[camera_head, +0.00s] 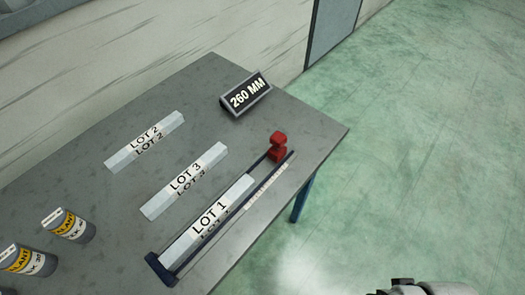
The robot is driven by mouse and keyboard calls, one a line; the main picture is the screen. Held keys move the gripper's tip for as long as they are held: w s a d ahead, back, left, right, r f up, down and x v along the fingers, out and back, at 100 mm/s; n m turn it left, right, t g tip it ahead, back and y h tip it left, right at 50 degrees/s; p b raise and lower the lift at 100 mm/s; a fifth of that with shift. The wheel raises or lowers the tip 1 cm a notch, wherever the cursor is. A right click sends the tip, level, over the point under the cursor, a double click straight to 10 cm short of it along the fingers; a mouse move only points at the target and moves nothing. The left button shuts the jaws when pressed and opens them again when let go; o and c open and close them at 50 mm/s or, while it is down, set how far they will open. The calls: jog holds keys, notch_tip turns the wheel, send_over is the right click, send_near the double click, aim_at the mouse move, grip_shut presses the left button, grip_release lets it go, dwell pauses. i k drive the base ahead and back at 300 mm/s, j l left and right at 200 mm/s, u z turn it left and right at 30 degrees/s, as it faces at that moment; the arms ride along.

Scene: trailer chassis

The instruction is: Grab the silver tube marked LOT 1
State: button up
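The silver tube marked LOT 1 (190,239) lies in a narrow dark blue measuring rail (160,270) near the table's front right edge. Its lower left end is close to the rail's end block. A red stop (278,146) sits at the rail's far upper right end, with a gap between it and the tube. Only a grey part of my arm or gripper shows at the bottom right edge, over the floor and apart from the table. Its fingers cannot be made out.
Tubes LOT 3 (161,201) and LOT 2 (123,157) lie on the grey table (95,206) behind LOT 1. A 260 MM sign (246,94) stands at the back right. Two sealant cans (83,232) (40,264) stand at left. The green floor at right is clear.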

aim_at(182, 248)
jog(key=u, duration=0.85)
jog(key=j+z, duration=0.35)
jog(key=j, duration=0.1)
